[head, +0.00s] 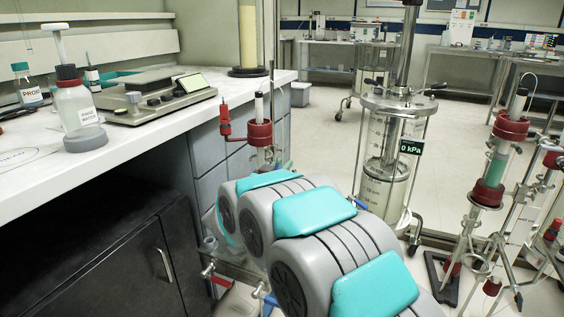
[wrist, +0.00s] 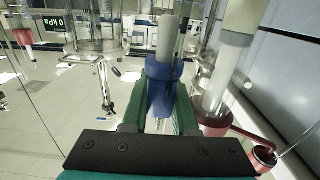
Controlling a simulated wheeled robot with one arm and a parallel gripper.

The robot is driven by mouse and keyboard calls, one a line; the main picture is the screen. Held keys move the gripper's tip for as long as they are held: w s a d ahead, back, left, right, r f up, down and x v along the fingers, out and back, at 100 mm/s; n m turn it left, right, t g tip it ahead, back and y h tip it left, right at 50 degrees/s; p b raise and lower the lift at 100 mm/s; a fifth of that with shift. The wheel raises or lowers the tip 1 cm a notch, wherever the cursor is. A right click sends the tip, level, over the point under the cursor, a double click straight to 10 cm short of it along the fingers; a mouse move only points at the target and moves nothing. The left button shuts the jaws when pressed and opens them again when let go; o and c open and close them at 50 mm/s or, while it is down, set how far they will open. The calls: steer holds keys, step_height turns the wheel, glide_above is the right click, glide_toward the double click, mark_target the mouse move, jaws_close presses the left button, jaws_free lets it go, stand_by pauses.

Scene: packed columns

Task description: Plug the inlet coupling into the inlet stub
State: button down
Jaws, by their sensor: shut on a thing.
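In the wrist view my gripper (wrist: 160,105) has green fingers, shut on a blue cylindrical coupling (wrist: 163,88). The coupling is upright in the picture, with a pale grey cylinder (wrist: 167,38) rising from its top. I cannot tell whether that cylinder is part of the coupling or a separate stub. A pale column (wrist: 236,40) stands close to the right of the held coupling, with a red collar and side arm (wrist: 228,131) low on it. In the head view my arm hides the gripper and the coupling. I cannot clearly identify the inlet stub in either view.
In the head view a red-collared column (head: 260,133) with a red side holder stands beyond my arm. A glass vessel in a metal frame (head: 385,165) stands at centre right, its display reading 0 kPa. A bench (head: 130,150) runs along the left; more columns (head: 487,193) stand right.

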steer(key=shift+f+b, duration=0.65)
steer(key=shift+f, duration=1.35)
steer(key=shift+r+p, duration=0.1)
steer(key=shift+p, duration=0.95)
steer(key=shift+f+b, duration=0.45)
steer(key=shift+f, duration=1.3)
stand_by(0.4)
steer(key=c, duration=0.6)
jaws_free()
steer(key=shift+s, duration=0.1)
steer(key=v, duration=0.7)
steer(key=shift+s+b, duration=0.3)
steer(key=shift+a, duration=0.1)
